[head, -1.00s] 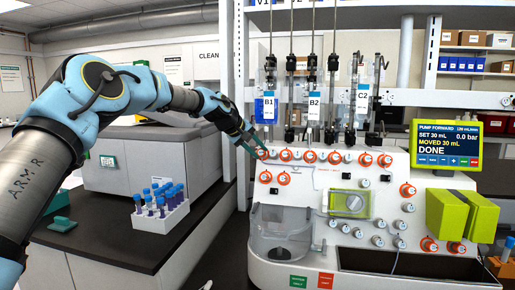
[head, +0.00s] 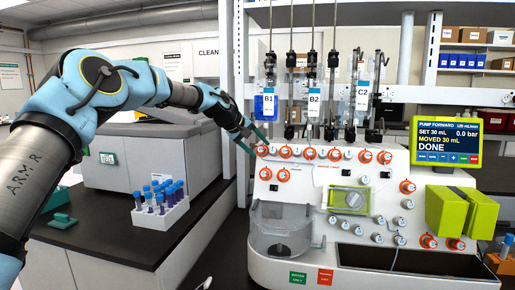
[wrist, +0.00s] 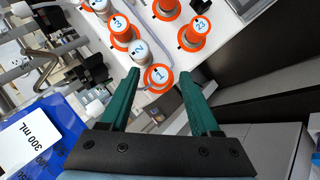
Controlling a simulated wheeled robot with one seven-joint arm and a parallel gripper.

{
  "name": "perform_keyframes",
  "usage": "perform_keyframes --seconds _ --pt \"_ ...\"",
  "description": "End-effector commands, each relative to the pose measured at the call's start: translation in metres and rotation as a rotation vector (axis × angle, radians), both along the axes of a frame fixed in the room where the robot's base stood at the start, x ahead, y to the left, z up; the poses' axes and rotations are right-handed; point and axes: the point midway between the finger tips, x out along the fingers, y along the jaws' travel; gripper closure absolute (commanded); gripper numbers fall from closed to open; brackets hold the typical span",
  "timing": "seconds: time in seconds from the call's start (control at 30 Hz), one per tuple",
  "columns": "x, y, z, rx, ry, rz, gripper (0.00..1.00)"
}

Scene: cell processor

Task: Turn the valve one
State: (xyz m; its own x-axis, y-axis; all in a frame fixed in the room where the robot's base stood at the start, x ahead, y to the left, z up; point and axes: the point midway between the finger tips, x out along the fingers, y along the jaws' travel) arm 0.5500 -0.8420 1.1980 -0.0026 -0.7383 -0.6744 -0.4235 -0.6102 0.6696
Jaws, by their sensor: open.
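Valve one (wrist: 158,77) is an orange knob with a white top marked 1. In the wrist view it sits just beyond and between my gripper's fingertips. In the head view it is the leftmost knob (head: 262,151) of the top row on the white cell processor (head: 315,190). My gripper (wrist: 148,80) has two green fingers, spread open and holding nothing. In the head view my gripper (head: 250,141) is at the machine's upper left corner, close to the knob. I cannot tell whether a finger touches it.
Knobs marked 2 (wrist: 140,52), 3 (wrist: 122,33) and 23 (wrist: 194,33) stand close to valve one. A blue-labelled 300 mL bag (wrist: 38,140) hangs at the lower left of the wrist view. A white rack of tubes (head: 160,212) stands on the dark bench.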

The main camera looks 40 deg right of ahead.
Motion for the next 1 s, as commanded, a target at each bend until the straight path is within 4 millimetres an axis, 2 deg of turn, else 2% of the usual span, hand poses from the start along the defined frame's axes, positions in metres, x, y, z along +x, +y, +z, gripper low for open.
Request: perform_keyframes --seconds 0.17,0.4,0.53,0.7,1.0 --pt "0.001 0.019 0.014 -0.002 -0.004 0.001 0.37" --pt "0.001 0.054 0.046 -0.002 -0.002 0.003 0.37" --pt "0.001 0.068 0.06 -0.001 -0.002 0.002 0.37" --pt "0.0 0.077 0.069 0.0 -0.002 0.0 0.37" --pt "0.0 0.078 0.071 0.0 0.0 0.0 0.37"
